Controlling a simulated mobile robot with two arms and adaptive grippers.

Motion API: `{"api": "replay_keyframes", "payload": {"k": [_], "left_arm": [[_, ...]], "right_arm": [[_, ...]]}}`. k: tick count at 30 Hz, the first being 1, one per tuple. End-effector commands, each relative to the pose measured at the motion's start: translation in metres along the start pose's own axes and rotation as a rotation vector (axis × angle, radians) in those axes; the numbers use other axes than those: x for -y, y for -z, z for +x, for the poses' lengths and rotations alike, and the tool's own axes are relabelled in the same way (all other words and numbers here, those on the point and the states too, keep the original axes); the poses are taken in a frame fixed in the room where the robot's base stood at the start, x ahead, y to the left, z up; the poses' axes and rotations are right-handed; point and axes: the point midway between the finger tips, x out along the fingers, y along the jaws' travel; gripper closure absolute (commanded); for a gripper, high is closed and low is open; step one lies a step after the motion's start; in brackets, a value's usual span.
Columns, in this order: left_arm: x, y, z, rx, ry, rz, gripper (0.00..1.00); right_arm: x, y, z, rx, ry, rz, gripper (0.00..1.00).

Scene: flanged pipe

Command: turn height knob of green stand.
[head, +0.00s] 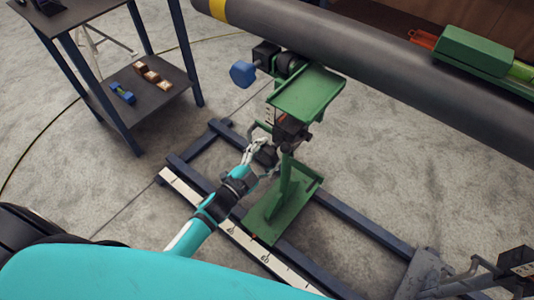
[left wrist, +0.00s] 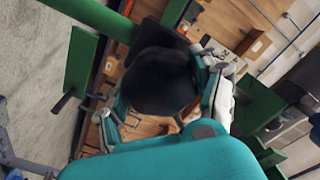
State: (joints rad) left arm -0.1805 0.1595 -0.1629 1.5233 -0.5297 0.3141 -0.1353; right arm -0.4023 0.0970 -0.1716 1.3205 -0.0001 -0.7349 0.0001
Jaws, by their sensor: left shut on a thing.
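The green stand (head: 290,190) stands on a dark blue rail frame below the pipe, with a green tray-like top (head: 305,93). My left gripper (head: 266,157) reaches its post from the left, just below the top. In the left wrist view a dark round knob (left wrist: 160,82) fills the space between the fingers of my left gripper (left wrist: 165,90), which is shut on it. In the head view the fingers partly hide this knob. A blue knob (head: 242,74) sticks out higher, at the left of the roller. My right gripper is not in view.
The long grey pipe (head: 370,65) with a yellow band runs above the stand. The rail frame (head: 352,230) and a white scale strip (head: 245,240) lie on the floor. A dark shelf table (head: 150,85) stands at the upper left. Grey metal parts (head: 430,272) are at the lower right.

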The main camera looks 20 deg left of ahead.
Motion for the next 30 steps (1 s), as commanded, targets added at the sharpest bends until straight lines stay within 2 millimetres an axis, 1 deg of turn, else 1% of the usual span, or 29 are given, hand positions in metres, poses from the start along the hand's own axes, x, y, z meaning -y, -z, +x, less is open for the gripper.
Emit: {"api": "replay_keyframes", "payload": {"k": [9,20,21,25,26,30], "left_arm": [[-0.0003,-0.0005,-0.0004,0.002,0.0,0.067,0.67],[-0.0005,-0.0004,-0.0004,0.001,-0.001,0.069,0.67],[-0.0005,-0.0004,-0.0004,0.001,-0.001,0.068,0.31],[-0.0005,-0.0004,-0.0003,0.001,-0.001,0.068,0.14],[-0.0005,-0.0003,-0.0003,0.001,-0.001,0.067,0.11],[-0.0004,-0.0002,-0.0002,0.001,0.0,0.067,0.11]], "right_arm": [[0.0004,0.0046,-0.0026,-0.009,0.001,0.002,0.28],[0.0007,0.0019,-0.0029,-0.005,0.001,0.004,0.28],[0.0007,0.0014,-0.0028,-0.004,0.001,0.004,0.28],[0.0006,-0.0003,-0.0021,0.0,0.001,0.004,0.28],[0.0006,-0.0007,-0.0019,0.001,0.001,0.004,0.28],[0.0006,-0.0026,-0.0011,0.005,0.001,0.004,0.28]]}}
